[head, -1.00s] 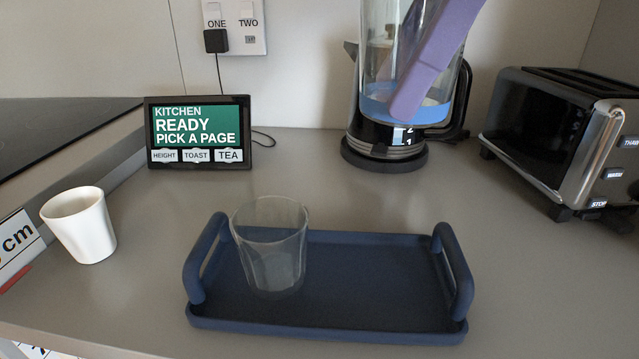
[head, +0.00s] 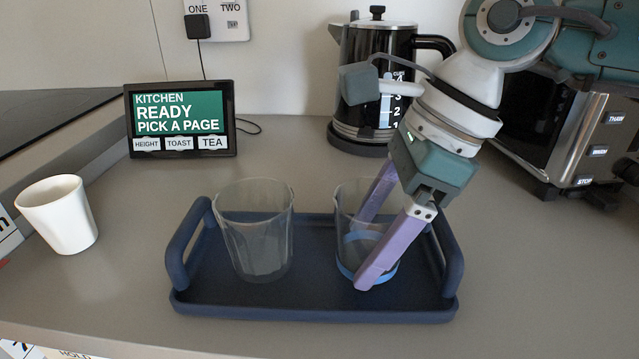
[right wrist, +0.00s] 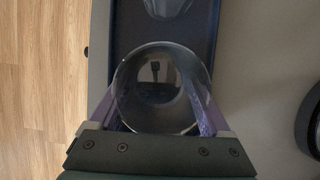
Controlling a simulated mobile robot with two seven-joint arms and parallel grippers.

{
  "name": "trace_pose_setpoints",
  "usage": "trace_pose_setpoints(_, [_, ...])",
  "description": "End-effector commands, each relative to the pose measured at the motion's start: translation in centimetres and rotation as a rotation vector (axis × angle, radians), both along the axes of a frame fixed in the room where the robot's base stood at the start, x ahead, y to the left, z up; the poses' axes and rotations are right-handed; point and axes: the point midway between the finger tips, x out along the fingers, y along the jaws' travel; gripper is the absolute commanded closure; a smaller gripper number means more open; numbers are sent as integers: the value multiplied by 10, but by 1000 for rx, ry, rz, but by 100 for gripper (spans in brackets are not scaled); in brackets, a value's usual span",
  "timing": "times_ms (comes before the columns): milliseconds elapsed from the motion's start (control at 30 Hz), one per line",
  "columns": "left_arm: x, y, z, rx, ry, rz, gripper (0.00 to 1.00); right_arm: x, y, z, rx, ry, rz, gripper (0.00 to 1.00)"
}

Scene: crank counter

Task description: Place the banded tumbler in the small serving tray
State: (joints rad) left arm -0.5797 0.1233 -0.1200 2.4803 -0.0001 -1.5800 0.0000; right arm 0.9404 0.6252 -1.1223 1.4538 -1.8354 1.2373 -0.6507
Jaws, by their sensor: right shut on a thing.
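The banded tumbler (head: 345,215) is clear glass with a blue band near its base. It stands about upright over the right part of the small serving tray (head: 300,306), a dark blue tray with two end handles. Whether its base touches the tray floor I cannot tell. My right gripper (head: 368,250) is shut on the tumbler, one purple finger on each side. In the right wrist view the tumbler (right wrist: 160,88) fills the space between the fingers, over the tray (right wrist: 208,20). My left gripper is not in view.
A plain clear glass (head: 255,230) stands in the tray's left part, a gap away from the banded tumbler. A white cup (head: 58,215) is at far left. A display (head: 180,118), a kettle (head: 362,80) and a toaster (head: 560,130) stand behind. The counter in front is clear.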

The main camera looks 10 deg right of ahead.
Motion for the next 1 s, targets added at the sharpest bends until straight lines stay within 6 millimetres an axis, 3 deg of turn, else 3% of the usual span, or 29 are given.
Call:
trace_pose_setpoints(333, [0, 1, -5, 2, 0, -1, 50, 1, 0, -5, 1, -3, 0, 67])
trace_pose_setpoints(367, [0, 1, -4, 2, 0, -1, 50, 0, 0, -5, 0, -2, 0, 17])
trace_pose_setpoints(500, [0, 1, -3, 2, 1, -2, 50, 0, 0, -4, 1, -2, 1, 1])
trace_pose_setpoints(767, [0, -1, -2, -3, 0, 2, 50, 0, 0, -2, 1, -2, 1, 0])
trace_pose_setpoints(867, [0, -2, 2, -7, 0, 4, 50, 1, -1, 4, 0, -3, 0, 0])
trace_pose_setpoints(1000, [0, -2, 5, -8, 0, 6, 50, -1, -11, 28, 1, -6, 0, 0])
